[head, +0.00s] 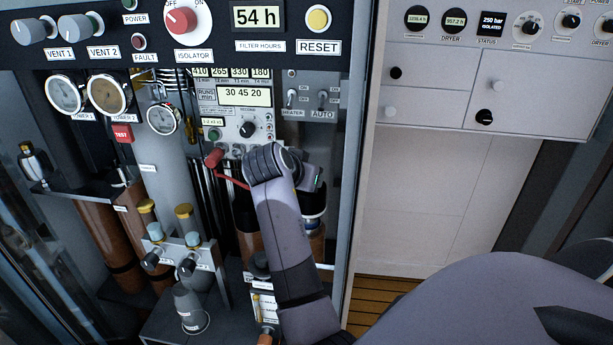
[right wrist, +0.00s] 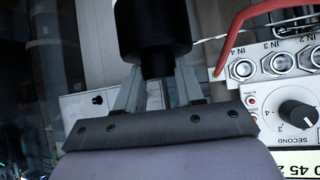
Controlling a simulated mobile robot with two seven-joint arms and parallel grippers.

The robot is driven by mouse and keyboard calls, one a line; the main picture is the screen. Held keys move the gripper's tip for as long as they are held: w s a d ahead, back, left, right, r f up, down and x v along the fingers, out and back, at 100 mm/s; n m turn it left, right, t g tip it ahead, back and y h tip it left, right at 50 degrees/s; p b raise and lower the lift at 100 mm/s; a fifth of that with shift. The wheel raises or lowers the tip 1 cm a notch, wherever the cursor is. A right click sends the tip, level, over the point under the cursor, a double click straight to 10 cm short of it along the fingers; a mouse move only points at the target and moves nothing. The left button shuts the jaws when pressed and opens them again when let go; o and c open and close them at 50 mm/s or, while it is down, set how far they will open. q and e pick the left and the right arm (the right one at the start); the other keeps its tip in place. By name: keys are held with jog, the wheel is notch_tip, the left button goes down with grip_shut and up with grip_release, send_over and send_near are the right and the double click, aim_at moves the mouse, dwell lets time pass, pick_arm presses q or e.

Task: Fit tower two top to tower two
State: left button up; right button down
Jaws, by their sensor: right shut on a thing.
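My right gripper (head: 314,182) reaches into the cabinet below the control panel in the head view. In the right wrist view its two fingers (right wrist: 158,95) are shut on a black cylindrical piece (right wrist: 152,30), likely the tower two top. In the head view a dark piece (head: 314,201) shows just below the gripper, above a brown column (head: 316,246) with a pale band near its top. My forearm hides part of this column, and I cannot tell whether the held piece touches it or which tower it is. My left gripper is not in view.
A timer panel (head: 232,105) with knobs and sockets is just above. The cabinet's right post (head: 352,170) is close by.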

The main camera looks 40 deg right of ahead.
aim_at(302, 200)
pick_arm(q)
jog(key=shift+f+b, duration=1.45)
jog(key=shift+b, duration=0.1)
pick_arm(e)
jog(key=shift+f, duration=3.15)
jog(key=c, duration=0.6)
grip_release()
jog(key=shift+f, duration=0.1)
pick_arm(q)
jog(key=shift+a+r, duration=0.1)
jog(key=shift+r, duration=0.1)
pick_arm(e)
jog(key=shift+r, duration=0.2)
